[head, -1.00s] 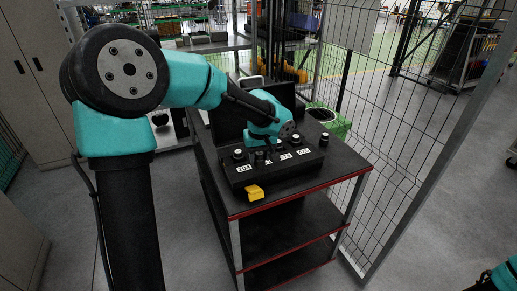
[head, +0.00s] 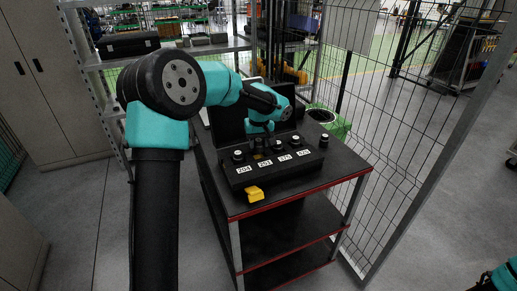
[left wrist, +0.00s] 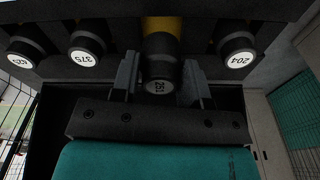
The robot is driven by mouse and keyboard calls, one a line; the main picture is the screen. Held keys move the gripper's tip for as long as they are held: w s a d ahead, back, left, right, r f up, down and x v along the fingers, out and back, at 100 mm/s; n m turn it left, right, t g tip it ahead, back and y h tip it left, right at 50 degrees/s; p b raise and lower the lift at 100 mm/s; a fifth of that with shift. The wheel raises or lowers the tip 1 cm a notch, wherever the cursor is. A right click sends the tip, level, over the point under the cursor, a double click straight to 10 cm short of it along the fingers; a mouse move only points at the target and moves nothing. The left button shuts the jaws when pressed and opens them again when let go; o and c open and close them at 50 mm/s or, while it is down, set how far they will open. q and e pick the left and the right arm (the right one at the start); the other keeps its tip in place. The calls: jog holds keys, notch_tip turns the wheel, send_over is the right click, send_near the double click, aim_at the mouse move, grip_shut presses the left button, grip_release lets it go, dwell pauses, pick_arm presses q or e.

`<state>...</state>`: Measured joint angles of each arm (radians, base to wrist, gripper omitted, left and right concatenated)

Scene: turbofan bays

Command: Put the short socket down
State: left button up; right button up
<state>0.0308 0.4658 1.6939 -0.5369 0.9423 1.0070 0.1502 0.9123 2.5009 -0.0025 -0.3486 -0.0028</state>
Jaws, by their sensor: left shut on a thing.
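My left gripper (head: 262,146) is above the black socket rack (head: 275,172) on the cart. In the left wrist view the left gripper (left wrist: 160,88) is shut on a short dark socket (left wrist: 159,75) marked 251, one finger on each side. The held socket sits nearer the camera than its neighbours, in line with a yellow part (left wrist: 162,27) behind it. I cannot tell whether the two touch. Other sockets, marked 204 (left wrist: 236,50), 375 (left wrist: 88,45) and 425 (left wrist: 27,47), stand in the row beside it. My right gripper is out of view.
The rack stands on a dark cart top (head: 318,188) with red edging. A yellow object (head: 254,194) is at its front edge. A small white-topped piece (head: 324,140) stands right of the rack. A wire fence (head: 400,150) runs to the right.

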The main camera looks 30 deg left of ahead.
aim_at(258, 148)
pick_arm(q)
jog(key=shift+f, duration=1.45)
jog(key=shift+f, duration=0.2)
jog(key=o, duration=1.1)
jog(key=shift+r, duration=0.15)
jog(key=r, duration=0.8)
jog(key=s+d+r, duration=0.1)
jog(key=r, duration=0.3)
